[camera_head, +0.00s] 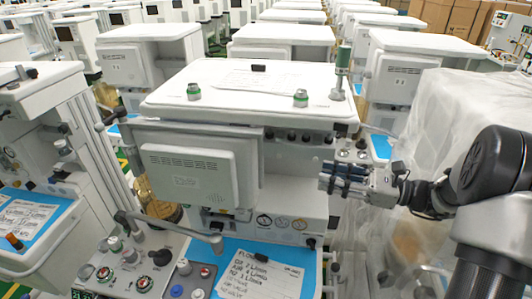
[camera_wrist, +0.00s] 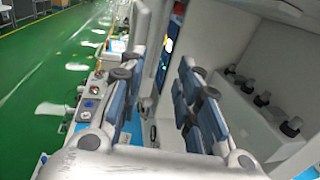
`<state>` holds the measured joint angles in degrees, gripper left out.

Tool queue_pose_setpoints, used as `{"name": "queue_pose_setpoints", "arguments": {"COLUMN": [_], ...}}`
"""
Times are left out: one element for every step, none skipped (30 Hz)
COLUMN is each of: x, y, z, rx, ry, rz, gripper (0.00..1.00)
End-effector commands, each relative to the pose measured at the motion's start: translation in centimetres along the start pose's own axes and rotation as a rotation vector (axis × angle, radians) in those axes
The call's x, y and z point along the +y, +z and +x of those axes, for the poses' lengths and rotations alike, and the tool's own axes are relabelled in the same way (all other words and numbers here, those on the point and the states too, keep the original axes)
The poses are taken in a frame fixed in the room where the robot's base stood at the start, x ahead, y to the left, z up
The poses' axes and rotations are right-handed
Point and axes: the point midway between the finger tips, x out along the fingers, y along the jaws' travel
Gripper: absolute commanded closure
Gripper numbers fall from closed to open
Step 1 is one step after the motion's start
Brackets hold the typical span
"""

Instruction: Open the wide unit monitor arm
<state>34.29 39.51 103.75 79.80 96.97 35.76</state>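The wide unit (camera_head: 235,90) is the nearest cart in the middle of the head view, with a white top. Its monitor (camera_head: 188,178) is a pale grey panel under the top on the left, its vented back facing the head camera. In the wrist view, a narrow dark screen (camera_wrist: 167,52) and pale edge show between my fingers, apparently the monitor side-on. My gripper (camera_head: 328,178) is right of the monitor, apart from it, in front of the cart's right side. In the wrist view my gripper (camera_wrist: 162,95) has its fingers spread with nothing between them. The monitor's arm joint is hidden.
A control panel with knobs (camera_head: 130,272) and a blue work surface with a paper sheet (camera_head: 262,277) lie below. Several dark knobs (camera_wrist: 262,98) line the cart's face. A plastic-covered unit (camera_head: 450,110) stands close on the right. Green floor (camera_wrist: 40,70) is clear at left in the wrist view.

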Motion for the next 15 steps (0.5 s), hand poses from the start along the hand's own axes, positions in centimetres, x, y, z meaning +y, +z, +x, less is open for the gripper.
{"name": "queue_pose_setpoints", "arguments": {"x": [-0.2, -0.3, -0.3, -0.2, -0.2, -0.2, -0.2, -0.2, -0.2, -0.1, -0.1, -0.1, -0.1, -0.2, -0.1], "y": [0.0, 0.0, 0.0, 0.0, 0.0, 0.0, 0.0, -0.1, 0.0, 0.0, 0.0, 0.0, 0.0, 0.0, 0.0], "z": [0.1, 0.2, 0.6, 1.0, 1.4, 2.1, 2.7, 3.3, 4.2, 4.8, 5.5, 6.4, 7.1, 7.7, 8.6], "rx": [-0.008, -0.010, -0.011, -0.011, -0.011, -0.011, -0.010, -0.009, -0.010, -0.010, -0.009, -0.009, -0.009, -0.009, -0.008], "ry": [-0.005, -0.006, -0.006, -0.005, -0.004, -0.004, -0.002, -0.002, -0.002, -0.001, -0.001, -0.002, 0.000, -0.001, -0.001], "rz": [0.006, 0.008, 0.008, 0.008, 0.008, 0.007, 0.007, 0.006, 0.006, 0.006, 0.006, 0.006, 0.006, 0.006, 0.006], "gripper": [0.69, 0.69, 0.69, 0.69, 0.69, 0.69, 0.69, 0.69, 0.69, 0.69, 0.69, 0.69, 0.69, 0.69, 0.69]}}
